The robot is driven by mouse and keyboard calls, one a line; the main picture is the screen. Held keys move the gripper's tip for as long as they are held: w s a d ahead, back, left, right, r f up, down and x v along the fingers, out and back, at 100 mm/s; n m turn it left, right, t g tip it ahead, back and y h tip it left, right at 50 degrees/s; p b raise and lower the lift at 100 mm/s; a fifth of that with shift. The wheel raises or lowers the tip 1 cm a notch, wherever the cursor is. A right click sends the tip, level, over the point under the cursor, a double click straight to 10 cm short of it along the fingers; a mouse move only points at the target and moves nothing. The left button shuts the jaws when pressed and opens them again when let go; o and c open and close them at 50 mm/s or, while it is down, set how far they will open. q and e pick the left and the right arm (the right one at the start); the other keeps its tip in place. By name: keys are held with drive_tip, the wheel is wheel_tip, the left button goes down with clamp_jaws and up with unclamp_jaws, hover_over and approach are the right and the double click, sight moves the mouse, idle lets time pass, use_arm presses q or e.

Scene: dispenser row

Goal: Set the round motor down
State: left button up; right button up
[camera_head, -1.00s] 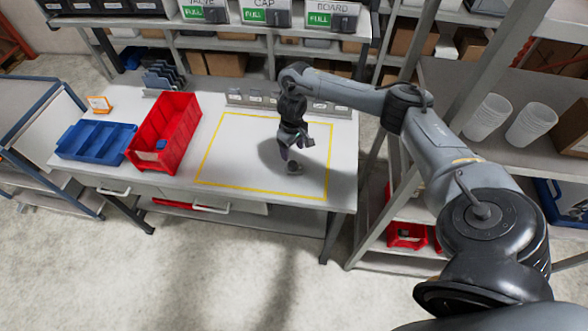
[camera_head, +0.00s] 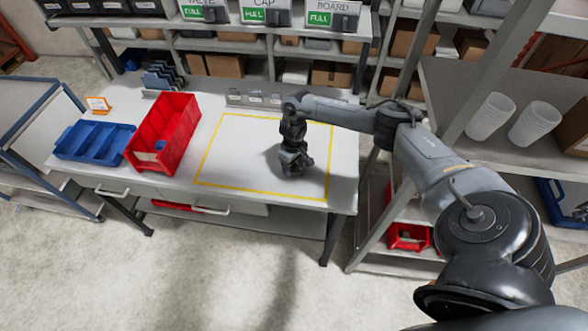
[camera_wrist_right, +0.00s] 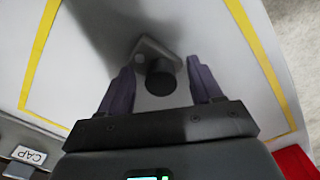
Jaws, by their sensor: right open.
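The round motor (camera_wrist_right: 160,76) shows in the right wrist view as a dark cylinder on a grey plate. It stands on the white tabletop inside the yellow outline (camera_head: 207,158). My right gripper (camera_head: 294,167) points down, low over the right part of the outlined area. In the right wrist view its two purple fingers are spread on either side of the motor, with a gap on each side. In the head view the gripper mostly hides the motor. My left gripper is not in view.
A red bin (camera_head: 180,135) and a blue divided tray (camera_head: 92,125) stand on the table's left. Small label holders (camera_head: 254,98) line the back edge. A shelf rack (camera_head: 460,80) with white cups (camera_head: 490,115) stands right. The outlined area's left part is clear.

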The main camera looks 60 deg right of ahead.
drive_tip(key=shift+c, duration=0.3)
clamp_jaws()
